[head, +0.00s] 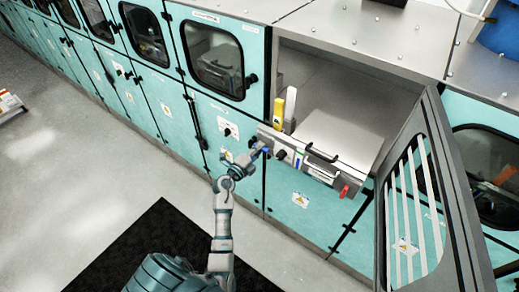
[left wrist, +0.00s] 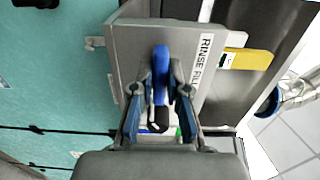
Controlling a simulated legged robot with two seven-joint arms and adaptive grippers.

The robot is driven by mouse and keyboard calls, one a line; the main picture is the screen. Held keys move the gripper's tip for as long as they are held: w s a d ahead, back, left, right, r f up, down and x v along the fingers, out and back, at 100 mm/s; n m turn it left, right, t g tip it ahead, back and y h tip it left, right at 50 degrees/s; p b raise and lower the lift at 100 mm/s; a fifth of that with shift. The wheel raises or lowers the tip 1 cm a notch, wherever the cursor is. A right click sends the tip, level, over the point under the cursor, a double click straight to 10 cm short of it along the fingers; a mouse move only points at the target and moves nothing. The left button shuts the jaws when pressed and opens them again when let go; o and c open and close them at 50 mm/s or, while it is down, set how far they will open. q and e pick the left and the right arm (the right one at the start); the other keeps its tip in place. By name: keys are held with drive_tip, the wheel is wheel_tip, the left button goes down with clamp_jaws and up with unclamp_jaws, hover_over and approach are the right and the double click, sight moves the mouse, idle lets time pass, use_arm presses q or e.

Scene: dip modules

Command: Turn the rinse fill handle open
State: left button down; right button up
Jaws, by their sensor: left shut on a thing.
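The rinse fill handle is a blue lever (left wrist: 161,68) on a grey metal panel (left wrist: 122,45), beside a white label (left wrist: 203,68) whose visible letters read "RINSE FILL". In the left wrist view it points up the picture, roughly parallel to the label. My left gripper (left wrist: 161,88) is shut on the lever, one finger on each side. In the head view my left gripper (head: 258,151) is at the left end of the panel and mostly hides the lever. My right gripper is not in view.
The panel fronts an open bay with a steel lid (head: 335,138) and black handles. A yellow block (head: 278,114) and a white one stand behind the panel. A red knob (head: 345,191) is at its right end. An open slatted door (head: 432,190) stands at right.

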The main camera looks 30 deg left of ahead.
use_arm(q)
drive_tip(key=shift+a, duration=0.1)
drive_tip(key=c, duration=1.2)
unclamp_jaws()
drive_tip(key=shift+f, duration=0.1)
drive_tip(key=shift+o, duration=0.2)
drive_tip(key=shift+a, duration=0.1)
drive_tip(key=s+a, duration=0.1)
drive_tip(key=s, duration=1.1)
drive_tip(key=shift+f, duration=0.1)
